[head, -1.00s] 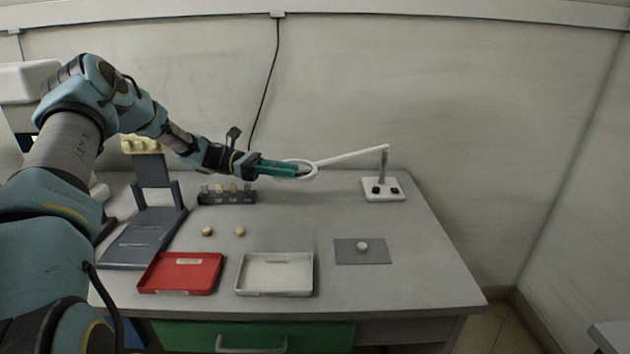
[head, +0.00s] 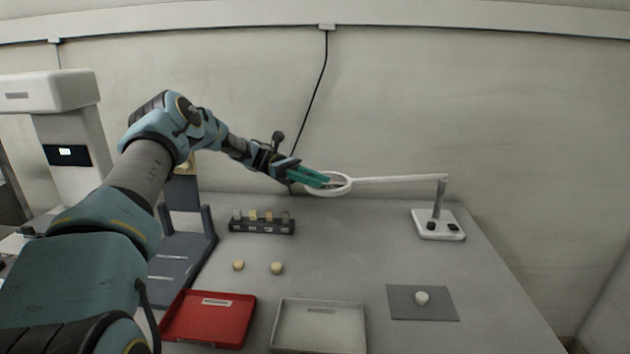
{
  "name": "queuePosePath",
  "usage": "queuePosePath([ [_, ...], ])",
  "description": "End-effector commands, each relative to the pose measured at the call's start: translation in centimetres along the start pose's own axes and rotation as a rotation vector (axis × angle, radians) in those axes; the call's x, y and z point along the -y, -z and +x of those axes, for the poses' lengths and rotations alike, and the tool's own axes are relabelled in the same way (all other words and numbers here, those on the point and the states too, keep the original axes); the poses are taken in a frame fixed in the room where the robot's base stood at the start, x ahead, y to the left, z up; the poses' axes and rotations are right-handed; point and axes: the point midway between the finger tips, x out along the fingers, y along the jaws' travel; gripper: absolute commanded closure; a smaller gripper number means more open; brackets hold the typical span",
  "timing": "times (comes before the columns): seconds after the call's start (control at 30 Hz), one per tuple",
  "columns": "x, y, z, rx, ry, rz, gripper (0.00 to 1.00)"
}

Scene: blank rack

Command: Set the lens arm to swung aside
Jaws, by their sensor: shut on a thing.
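The white lens arm (head: 400,179) reaches left from the top of a short post on a white base (head: 438,224) at the back right of the table. Its round lens ring (head: 341,191) is at the left end, raised above the table near the back wall. My gripper (head: 324,182), with teal fingers, is shut on the left side of the ring. The fingers hide part of the rim. The base carries two dark knobs.
A grey mat (head: 440,303) with a pale round piece (head: 421,298) lies in front of the base. A red tray (head: 208,318), a white tray (head: 320,325), two loose round pieces and a dark rack (head: 262,227) are on the table. A dark stand (head: 185,235) is at left.

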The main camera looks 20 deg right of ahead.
Motion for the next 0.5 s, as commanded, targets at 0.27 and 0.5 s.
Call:
queuePosePath([
  [0.27,-0.04,-0.08,0.05,0.002,0.000,0.002,0.55],
  [0.5,-0.03,-0.06,0.04,0.001,-0.001,0.002,0.43],
])
